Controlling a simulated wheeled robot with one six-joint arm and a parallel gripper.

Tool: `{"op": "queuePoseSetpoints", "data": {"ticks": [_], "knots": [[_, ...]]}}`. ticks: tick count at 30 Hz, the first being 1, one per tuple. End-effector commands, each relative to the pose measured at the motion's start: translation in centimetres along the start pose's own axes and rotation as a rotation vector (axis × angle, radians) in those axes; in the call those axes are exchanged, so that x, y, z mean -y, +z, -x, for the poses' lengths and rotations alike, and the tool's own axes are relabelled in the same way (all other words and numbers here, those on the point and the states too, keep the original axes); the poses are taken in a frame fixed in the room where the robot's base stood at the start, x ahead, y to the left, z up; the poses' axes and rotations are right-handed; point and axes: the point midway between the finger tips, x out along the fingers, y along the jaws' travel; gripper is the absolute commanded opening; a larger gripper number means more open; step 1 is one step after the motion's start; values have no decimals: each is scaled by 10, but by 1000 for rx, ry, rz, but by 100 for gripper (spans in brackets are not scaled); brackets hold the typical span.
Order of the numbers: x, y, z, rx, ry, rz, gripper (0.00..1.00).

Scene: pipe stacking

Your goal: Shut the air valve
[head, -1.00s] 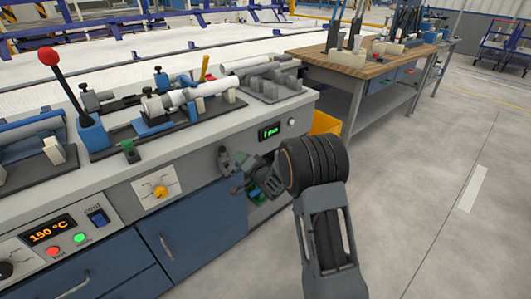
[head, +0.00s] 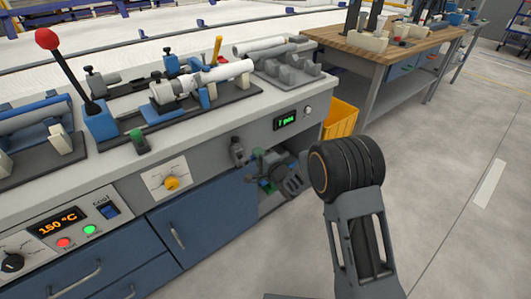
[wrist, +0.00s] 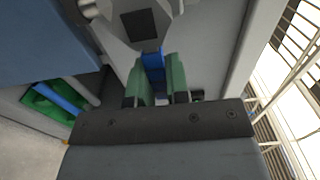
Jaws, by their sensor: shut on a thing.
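The air valve is a grey fitting (head: 238,151) on the front of the bench, below and left of the small green-lit pressure display. Up close in the wrist view, a blue lever (wrist: 153,62) runs from a grey body (wrist: 138,25) with a dark square on it. My gripper (head: 258,162) is at the valve, and its green finger pads (wrist: 160,82) are shut on the blue lever, one on each side. In the head view the lever is hidden by my gripper. The lever's exact angle cannot be told.
The pressure display (head: 287,122) is just above. A yellow knob (head: 171,183) and blue cabinet doors (head: 204,217) lie to the left. An open bay with a green bin (wrist: 50,101) is beneath my gripper. A yellow bin (head: 341,119) stands right of the bench. The floor at right is clear.

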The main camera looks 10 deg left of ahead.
Motion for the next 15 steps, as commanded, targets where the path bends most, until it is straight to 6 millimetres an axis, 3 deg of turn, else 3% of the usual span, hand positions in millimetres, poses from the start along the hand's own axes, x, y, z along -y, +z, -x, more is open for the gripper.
{"op": "queuePoseSetpoints", "data": {"ticks": [13,14,15], "knots": [[-1,3,-1,6,0,-15,0],[-1,3,-1,6,0,-15,18],[-1,3,-1,5,0,-15,22]]}}
